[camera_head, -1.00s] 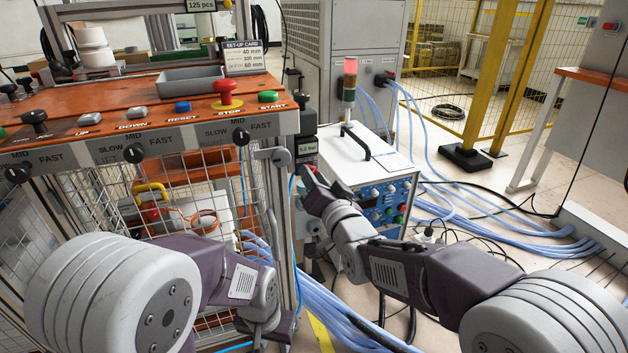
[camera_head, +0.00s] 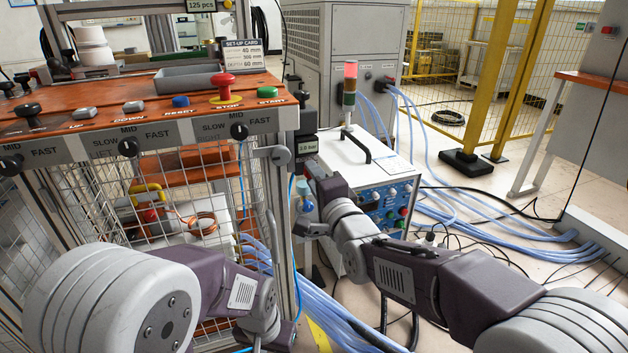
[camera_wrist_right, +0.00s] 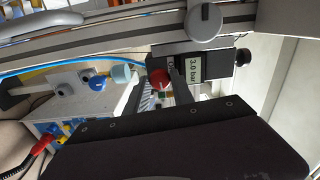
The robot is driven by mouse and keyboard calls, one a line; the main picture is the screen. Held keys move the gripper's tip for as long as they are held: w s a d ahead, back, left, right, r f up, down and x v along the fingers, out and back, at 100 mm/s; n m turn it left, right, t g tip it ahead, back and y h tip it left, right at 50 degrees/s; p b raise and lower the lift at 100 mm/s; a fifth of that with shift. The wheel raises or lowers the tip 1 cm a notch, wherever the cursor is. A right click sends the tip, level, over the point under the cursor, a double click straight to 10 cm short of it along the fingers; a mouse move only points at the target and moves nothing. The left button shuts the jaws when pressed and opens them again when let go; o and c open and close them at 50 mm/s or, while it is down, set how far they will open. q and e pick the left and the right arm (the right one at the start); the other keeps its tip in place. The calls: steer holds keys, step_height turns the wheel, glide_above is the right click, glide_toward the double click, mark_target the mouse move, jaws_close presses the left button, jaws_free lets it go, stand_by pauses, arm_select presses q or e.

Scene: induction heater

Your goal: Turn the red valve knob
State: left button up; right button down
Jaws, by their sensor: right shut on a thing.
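The red valve knob (camera_wrist_right: 160,78) shows in the right wrist view, beside a regulator whose display (camera_wrist_right: 203,67) reads 3.0 bar. My right gripper (camera_wrist_right: 164,84) is shut on the knob, with its fingers on either side. In the head view my right gripper (camera_head: 313,176) reaches in just below the small display (camera_head: 308,147) on the frame's right post, and it hides the knob there. My left arm comes in at lower left; its gripper is not in view.
The orange control desk (camera_head: 120,115) with its red stop button (camera_head: 224,86) stands left, above a wire-mesh guard. A white power unit (camera_head: 375,160) with a signal tower (camera_head: 350,85) stands just right of my gripper. Blue hoses (camera_head: 470,225) lie on the floor.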

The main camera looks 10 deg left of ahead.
steer(key=shift+m, duration=0.6)
steer(key=c, duration=1.1)
jaws_free()
steer(key=p+v, duration=0.3)
steer(key=v, duration=0.6)
steer(key=shift+d, duration=0.1)
